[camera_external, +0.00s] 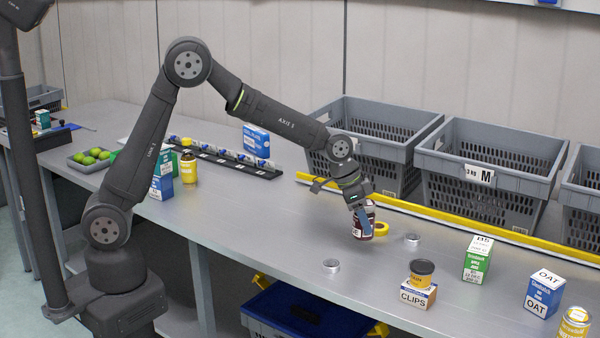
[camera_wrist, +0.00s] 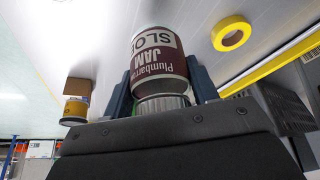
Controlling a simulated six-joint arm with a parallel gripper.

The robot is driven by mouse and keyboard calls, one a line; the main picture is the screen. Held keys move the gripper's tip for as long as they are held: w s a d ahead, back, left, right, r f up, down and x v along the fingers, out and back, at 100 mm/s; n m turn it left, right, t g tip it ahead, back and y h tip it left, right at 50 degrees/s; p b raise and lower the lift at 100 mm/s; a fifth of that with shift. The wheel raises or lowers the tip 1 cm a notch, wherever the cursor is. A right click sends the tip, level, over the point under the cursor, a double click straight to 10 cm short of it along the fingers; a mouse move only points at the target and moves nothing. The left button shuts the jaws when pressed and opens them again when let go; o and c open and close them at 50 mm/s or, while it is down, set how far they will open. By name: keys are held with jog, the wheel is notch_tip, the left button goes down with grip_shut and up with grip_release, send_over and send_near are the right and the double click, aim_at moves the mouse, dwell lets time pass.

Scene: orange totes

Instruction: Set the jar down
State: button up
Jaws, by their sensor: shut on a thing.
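The jar (camera_external: 368,222) is a dark red jam jar with a white label band, in the middle of the grey table in the external view. It also shows in the wrist view (camera_wrist: 158,62), where its label reads "Plumbarrow JAM" and its ribbed lid faces my gripper. My gripper (camera_external: 362,212) points down from above and is shut on the jar, with one blue finger on each side in the wrist view. The jar looks upright, its base at or just above the tabletop; I cannot tell if it touches.
A yellow tape roll (camera_external: 381,228) lies close behind the jar. A can stands on a CLIPS box (camera_external: 417,295) at front right. A yellow rail (camera_external: 460,231) runs before the grey crates (camera_external: 483,172).

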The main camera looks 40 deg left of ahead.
aim_at(363, 231)
jog(key=shift+w+a+f, duration=0.15)
jog(key=shift+w+f, duration=0.2)
jog(key=shift+f, duration=1.85)
jog(key=shift+f, duration=0.2)
jog(key=o, duration=1.2)
jog(key=shift+r, duration=0.1)
jog(key=v, duration=1.2)
